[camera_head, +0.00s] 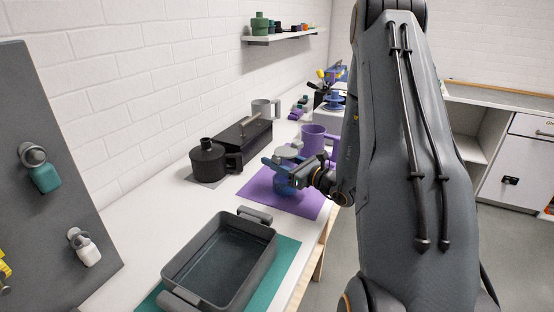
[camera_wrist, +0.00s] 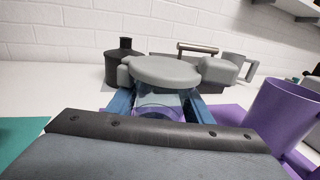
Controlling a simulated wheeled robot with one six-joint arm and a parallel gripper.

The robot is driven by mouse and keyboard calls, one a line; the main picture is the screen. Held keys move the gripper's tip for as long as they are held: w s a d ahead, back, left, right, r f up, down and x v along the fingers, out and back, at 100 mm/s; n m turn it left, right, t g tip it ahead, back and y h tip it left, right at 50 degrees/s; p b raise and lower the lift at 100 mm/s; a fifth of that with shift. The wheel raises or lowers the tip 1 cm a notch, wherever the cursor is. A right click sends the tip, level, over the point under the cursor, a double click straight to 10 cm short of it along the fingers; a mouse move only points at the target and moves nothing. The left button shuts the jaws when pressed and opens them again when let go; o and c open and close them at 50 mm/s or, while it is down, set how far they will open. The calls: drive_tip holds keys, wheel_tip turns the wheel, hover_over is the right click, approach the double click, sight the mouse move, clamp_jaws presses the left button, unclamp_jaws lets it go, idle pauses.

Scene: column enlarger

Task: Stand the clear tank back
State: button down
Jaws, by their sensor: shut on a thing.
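The clear tank (camera_wrist: 162,103) is a see-through bluish vessel with a grey lid (camera_wrist: 165,70). In the wrist view it stands between the two blue fingers of my gripper (camera_wrist: 165,106), which is shut on it. In the head view my gripper (camera_head: 282,172) holds the tank over the purple mat (camera_head: 258,190). The tank looks upright. Its lower part is partly hidden by my gripper, so I cannot tell whether its base touches the mat.
A black tank (camera_head: 208,160) and a dark box (camera_head: 243,138) with a handle stand behind, near the wall. A purple jug (camera_head: 313,137) stands close on the right. A grey tray (camera_head: 262,238) lies on a teal mat (camera_head: 286,256) in front. A grey jug (camera_head: 266,107) stands farther back.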

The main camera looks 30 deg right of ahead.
sight(293, 166)
drive_tip(key=shift+f, duration=0.1)
idle(0.3)
drive_tip(key=c, duration=0.8)
unclamp_jaws()
drive_tip(key=shift+f, duration=0.1)
drive_tip(key=shift+p+v, duration=0.5)
drive_tip(key=shift+v, duration=3.45)
drive_tip(key=shift+b+v, duration=1.3)
drive_tip(key=shift+v, duration=2.7)
